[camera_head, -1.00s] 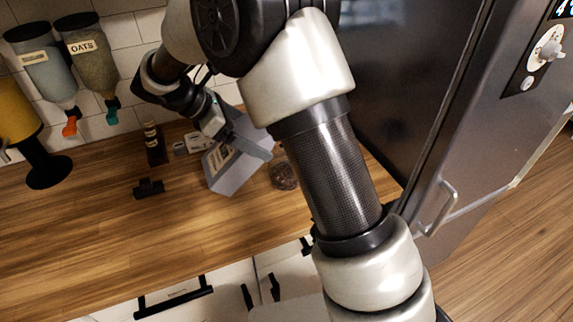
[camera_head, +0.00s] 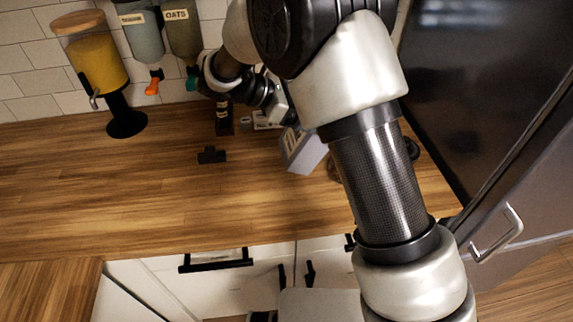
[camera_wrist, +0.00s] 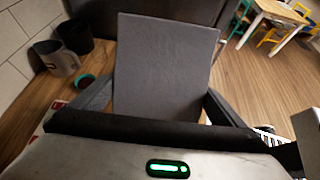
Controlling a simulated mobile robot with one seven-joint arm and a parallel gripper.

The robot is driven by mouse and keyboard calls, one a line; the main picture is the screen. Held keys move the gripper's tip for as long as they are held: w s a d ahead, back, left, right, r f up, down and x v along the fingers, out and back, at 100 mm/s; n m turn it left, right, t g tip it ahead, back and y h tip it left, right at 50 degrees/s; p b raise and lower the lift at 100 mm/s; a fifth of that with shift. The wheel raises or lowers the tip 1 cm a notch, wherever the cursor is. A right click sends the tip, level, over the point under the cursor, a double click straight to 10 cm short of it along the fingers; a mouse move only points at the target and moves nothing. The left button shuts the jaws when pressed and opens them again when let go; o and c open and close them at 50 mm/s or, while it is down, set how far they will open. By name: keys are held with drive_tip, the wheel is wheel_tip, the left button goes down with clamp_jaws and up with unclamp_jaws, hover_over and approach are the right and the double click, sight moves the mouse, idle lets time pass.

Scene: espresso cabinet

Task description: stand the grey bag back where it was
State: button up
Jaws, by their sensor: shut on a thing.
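The grey bag (camera_head: 302,152) is a box-shaped light grey pack over the back of the wooden counter, partly hidden by my arm in the head view. It looks tilted there, and I cannot tell whether its bottom touches the counter. In the wrist view the bag (camera_wrist: 165,62) shows as a flat grey face in the middle. My gripper (camera_wrist: 158,105) has a dark finger on each side of it and is shut on it. In the head view the fingers are mostly hidden by my arm.
A small black item (camera_head: 211,155) lies on the counter left of the bag, and a dark brown bottle (camera_head: 224,118) stands behind. A grey mug (camera_wrist: 55,58) and a black cup (camera_wrist: 76,36) show at the wrist view's left.

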drive_tip(key=s+a+r+n+t+y+b, duration=0.1)
drive_tip(key=s+a+n+t+b, duration=0.1)
drive_tip(key=a+n+t, duration=0.35)
drive_tip(key=s+a+r+n+t+y+b, duration=0.1)
drive_tip(key=s+a+n+t+b, duration=0.15)
drive_tip(key=a+t, duration=0.55)
wheel_tip(320, 180, down, 9)
drive_tip(key=a+g, duration=0.1)
drive_tip(key=shift+a+f+n, duration=0.15)
drive_tip(key=shift+a+n, duration=0.15)
drive_tip(key=shift+a, duration=0.05)
drive_tip(key=shift+g, duration=0.25)
drive_tip(key=shift+f+b, duration=0.15)
drive_tip(key=shift+b, duration=0.2)
drive_tip(key=o, duration=1.3)
drive_tip(key=shift+o, duration=0.2)
